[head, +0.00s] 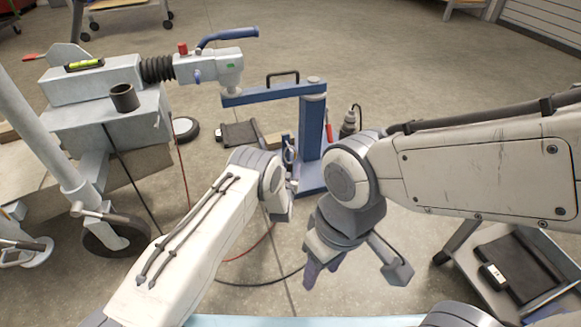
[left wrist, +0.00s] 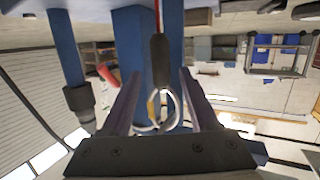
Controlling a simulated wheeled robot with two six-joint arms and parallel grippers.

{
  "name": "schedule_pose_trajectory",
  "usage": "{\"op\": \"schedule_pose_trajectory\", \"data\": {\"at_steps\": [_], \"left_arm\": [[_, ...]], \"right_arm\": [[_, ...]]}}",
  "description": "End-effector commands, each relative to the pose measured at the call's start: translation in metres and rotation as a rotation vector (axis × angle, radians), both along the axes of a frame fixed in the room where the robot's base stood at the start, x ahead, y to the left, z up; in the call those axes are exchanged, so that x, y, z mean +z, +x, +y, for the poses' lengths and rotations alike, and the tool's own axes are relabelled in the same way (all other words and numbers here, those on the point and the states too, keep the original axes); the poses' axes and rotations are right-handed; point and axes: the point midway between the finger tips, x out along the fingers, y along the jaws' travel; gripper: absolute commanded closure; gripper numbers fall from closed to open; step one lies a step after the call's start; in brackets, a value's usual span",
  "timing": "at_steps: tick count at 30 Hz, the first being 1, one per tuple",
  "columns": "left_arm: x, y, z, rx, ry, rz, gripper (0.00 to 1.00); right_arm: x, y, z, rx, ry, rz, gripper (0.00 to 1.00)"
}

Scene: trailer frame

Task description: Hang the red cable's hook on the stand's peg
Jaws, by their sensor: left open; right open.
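The blue stand (head: 312,130) is upright on the floor, and its blue column also shows in the left wrist view (left wrist: 133,40). The red cable (head: 185,180) hangs from the trailer to the floor. In the left wrist view, the red cable (left wrist: 157,12) enters a dark sleeve (left wrist: 160,60) with the silver hook (left wrist: 166,110) at its end. My left gripper (left wrist: 162,95) is open, its fingers either side of the hook, close to the stand. I cannot make out the peg or whether the hook sits on it. My right gripper (head: 358,272) is open and empty, low in front of the stand.
The trailer frame's grey coupler (head: 210,68) stands at left, with its wheel (head: 115,235) below. A dark tray (head: 515,268) is on a low cart at lower right. A black wheel (head: 184,129) lies on the floor.

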Motion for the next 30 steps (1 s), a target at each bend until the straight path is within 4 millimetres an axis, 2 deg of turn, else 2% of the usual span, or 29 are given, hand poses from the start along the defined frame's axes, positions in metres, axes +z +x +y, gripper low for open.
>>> {"op": "schedule_pose_trajectory", "data": {"at_steps": [1, 6, 13, 18, 23, 26, 29, 30], "left_arm": [[0.006, -0.006, 0.000, -0.001, 0.001, 0.003, 0.39], [0.015, -0.037, 0.004, 0.000, 0.001, 0.005, 0.39], [0.021, -0.078, 0.008, -0.002, 0.002, 0.003, 0.39], [0.022, -0.092, 0.010, 0.000, 0.000, 0.000, 0.39], [0.023, -0.094, 0.009, -0.002, -0.001, 0.001, 0.39], [0.040, -0.088, 0.000, -0.015, -0.005, 0.027, 0.39], [0.075, -0.081, -0.019, -0.043, -0.009, 0.096, 0.39], [0.093, -0.079, -0.028, -0.059, -0.010, 0.136, 0.39]], "right_arm": [[0.010, 0.000, 0.000, 0.000, 0.000, 0.000, 0.50], [0.035, 0.000, 0.000, 0.000, 0.000, 0.000, 0.50], [0.059, 0.000, 0.000, 0.000, 0.000, 0.000, 0.50], [0.066, 0.000, 0.000, 0.000, 0.000, 0.000, 0.50], [0.066, 0.000, 0.000, 0.000, 0.000, 0.000, 0.50], [0.071, 0.000, 0.000, 0.000, 0.000, 0.000, 0.50], [0.082, 0.000, 0.000, 0.000, 0.000, 0.000, 0.50], [0.087, 0.000, 0.000, 0.000, 0.000, 0.000, 0.50]]}}
